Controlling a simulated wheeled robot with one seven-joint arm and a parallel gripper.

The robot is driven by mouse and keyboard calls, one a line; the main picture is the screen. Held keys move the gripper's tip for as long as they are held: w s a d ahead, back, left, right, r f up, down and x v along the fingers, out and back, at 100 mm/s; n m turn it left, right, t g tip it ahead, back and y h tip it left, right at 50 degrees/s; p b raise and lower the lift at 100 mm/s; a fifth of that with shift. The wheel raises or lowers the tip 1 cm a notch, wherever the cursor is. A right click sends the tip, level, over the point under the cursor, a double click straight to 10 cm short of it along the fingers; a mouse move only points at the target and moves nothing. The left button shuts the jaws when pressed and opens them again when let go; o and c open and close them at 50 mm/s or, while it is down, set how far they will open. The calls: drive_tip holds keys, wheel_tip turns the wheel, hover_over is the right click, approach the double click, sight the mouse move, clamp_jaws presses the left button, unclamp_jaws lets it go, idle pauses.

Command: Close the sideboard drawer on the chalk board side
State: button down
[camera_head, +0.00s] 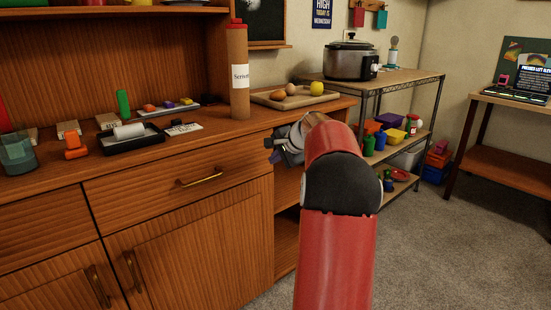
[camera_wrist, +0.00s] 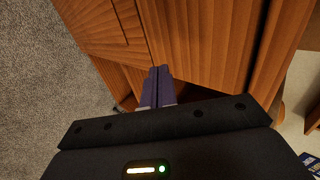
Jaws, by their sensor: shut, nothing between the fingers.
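The wooden sideboard (camera_head: 225,245) fills the left and middle of the head view. Its drawer nearest the chalk board (camera_head: 268,22) has a brass handle (camera_head: 200,177). The drawer front looks flush or nearly flush with the sideboard, and I cannot tell whether a small gap is left. My gripper (camera_head: 280,146) is at the right end of this drawer, just under the top's edge. In the wrist view my gripper (camera_wrist: 160,72) has its fingers together and empty, close to a wooden front (camera_wrist: 205,40). Whether they touch it is unclear. My arm hides the sideboard's right part.
Open shelves (camera_head: 287,190) lie right of the drawer. A metal rack (camera_head: 415,76) stands behind my arm. Carpet (camera_head: 440,250) is clear at right.

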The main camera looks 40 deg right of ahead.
drive_tip(key=v, duration=1)
drive_tip(key=s+a+f+n+g, duration=0.1)
drive_tip(key=s+a+n, duration=0.25)
drive_tip(key=a, duration=0.75)
drive_tip(key=s+a+n+g, duration=0.15)
drive_tip(key=a+n, duration=0.25)
drive_tip(key=a, duration=0.7)
drive_tip(key=s+a+f+n, duration=0.5)
drive_tip(key=s+a+f, duration=0.1)
drive_tip(key=s, duration=0.4)
drive_tip(key=s+a+f+n+g, duration=0.1)
drive_tip(key=s+a+f+n, duration=0.4)
drive_tip(key=s+a, duration=0.3)
drive_tip(key=s, duration=0.2)
drive_tip(key=shift+s+a+f, duration=0.15)
drive_tip(key=shift+s+f, duration=0.15)
drive_tip(key=shift+f, duration=0.05)
